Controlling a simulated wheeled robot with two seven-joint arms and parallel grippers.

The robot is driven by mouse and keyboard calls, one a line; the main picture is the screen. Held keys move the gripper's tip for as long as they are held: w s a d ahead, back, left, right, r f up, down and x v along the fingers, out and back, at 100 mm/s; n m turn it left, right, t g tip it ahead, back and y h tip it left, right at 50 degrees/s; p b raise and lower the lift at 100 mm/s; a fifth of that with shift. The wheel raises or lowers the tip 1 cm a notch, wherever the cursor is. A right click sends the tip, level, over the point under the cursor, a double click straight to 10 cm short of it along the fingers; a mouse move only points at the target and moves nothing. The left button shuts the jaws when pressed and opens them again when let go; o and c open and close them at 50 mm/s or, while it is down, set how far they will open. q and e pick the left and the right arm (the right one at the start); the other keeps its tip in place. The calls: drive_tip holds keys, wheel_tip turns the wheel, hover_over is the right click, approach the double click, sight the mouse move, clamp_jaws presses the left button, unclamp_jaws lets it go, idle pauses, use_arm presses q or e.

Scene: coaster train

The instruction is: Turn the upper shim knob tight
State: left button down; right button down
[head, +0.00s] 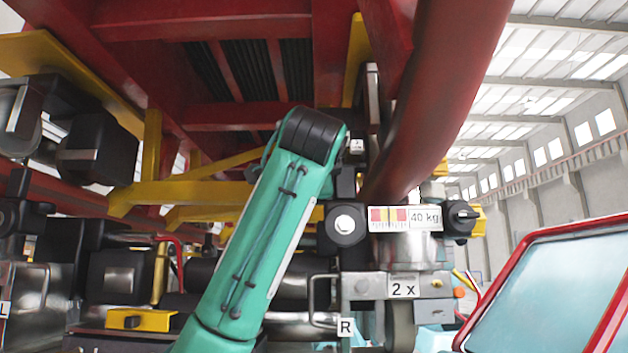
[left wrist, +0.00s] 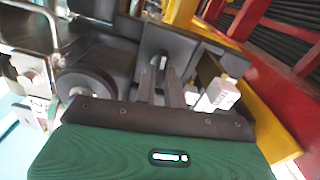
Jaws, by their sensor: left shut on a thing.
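In the left wrist view, my left gripper (left wrist: 162,72) reaches forward with its two slim fingers close together. Its tips are shut on a small part, which I take to be the upper shim knob (left wrist: 163,61), in front of a dark bracket plate. The knob is mostly covered by the fingers, so how far it is turned cannot be seen. In the head view, my teal left arm rises from the bottom centre and bends at a black joint below the red frame. The gripper and knob are not clear there, behind the arm. My right gripper is in neither view.
A thick red tube (head: 440,90) runs down right of my arm. Near it are a 40 kg label (head: 424,217), a 2 x plate (head: 403,287) and a black round housing (head: 343,224). Yellow bars (head: 190,193) cross at left. A red-framed panel (head: 560,290) stands at lower right.

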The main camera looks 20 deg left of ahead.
use_arm(q)
drive_tip(key=shift+m, duration=0.8)
drive_tip(key=shift+f, duration=0.1)
drive_tip(key=c, duration=1.5)
unclamp_jaws()
drive_tip(key=b+v, duration=0.5)
drive_tip(key=v, duration=0.8)
drive_tip(key=shift+s+d, duration=0.15)
drive_tip(key=shift+s, duration=0.2)
